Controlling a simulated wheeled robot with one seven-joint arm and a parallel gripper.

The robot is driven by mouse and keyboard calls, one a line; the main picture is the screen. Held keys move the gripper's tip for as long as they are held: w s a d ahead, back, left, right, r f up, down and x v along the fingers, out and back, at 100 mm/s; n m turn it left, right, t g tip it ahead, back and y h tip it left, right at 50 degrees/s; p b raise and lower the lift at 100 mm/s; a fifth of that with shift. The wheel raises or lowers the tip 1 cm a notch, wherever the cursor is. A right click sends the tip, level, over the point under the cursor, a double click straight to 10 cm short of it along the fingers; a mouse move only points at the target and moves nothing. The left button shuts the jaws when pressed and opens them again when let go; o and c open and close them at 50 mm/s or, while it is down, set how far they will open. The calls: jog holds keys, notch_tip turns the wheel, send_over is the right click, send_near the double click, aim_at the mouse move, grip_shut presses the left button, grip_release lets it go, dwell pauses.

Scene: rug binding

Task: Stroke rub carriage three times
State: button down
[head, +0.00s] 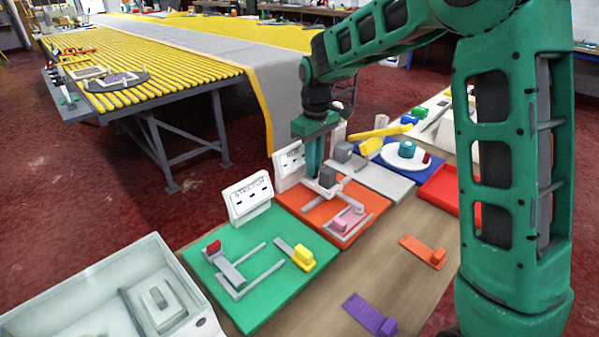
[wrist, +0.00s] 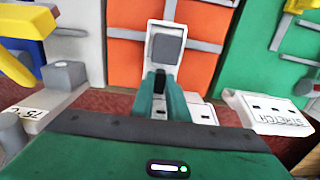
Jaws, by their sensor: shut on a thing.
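The orange board (head: 298,203) lies on the table, with grey rails and a pink block (head: 349,219) near its front end. The rub carriage, a pale slide with a grey knob (head: 327,177), is at the board's back end by a white sign (head: 287,166), whose lettering is mostly hidden. My gripper (head: 318,176) reaches down and is shut on the carriage's knob. The fingers partly cover the grip.
Left of the orange board is a green board (head: 262,306) with a red-knobbed slide, a yellow block and a STRETCH sign (head: 249,198). A grey plate (head: 388,184) and a blue mat with a white dish (head: 405,156) stand right. Orange (head: 424,252) and purple (head: 371,316) pieces lie in front.

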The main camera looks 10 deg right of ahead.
jog(key=w+d, duration=0.1)
jog(key=d, duration=0.1)
jog(key=w+d, duration=0.1)
jog(key=d, duration=0.1)
jog(key=w+d, duration=0.2)
jog(key=shift+w+d, duration=0.1)
jog(key=shift+d, duration=0.05)
jog(key=c, duration=1.7)
grip_release()
jog(key=shift+w+d, duration=0.1)
jog(key=shift+r, duration=0.1)
notch_tip(320, 180, up, 11)
jog(key=shift+f, duration=0.2)
jog(key=shift+a+f, duration=0.1)
jog(key=shift+a, duration=0.1)
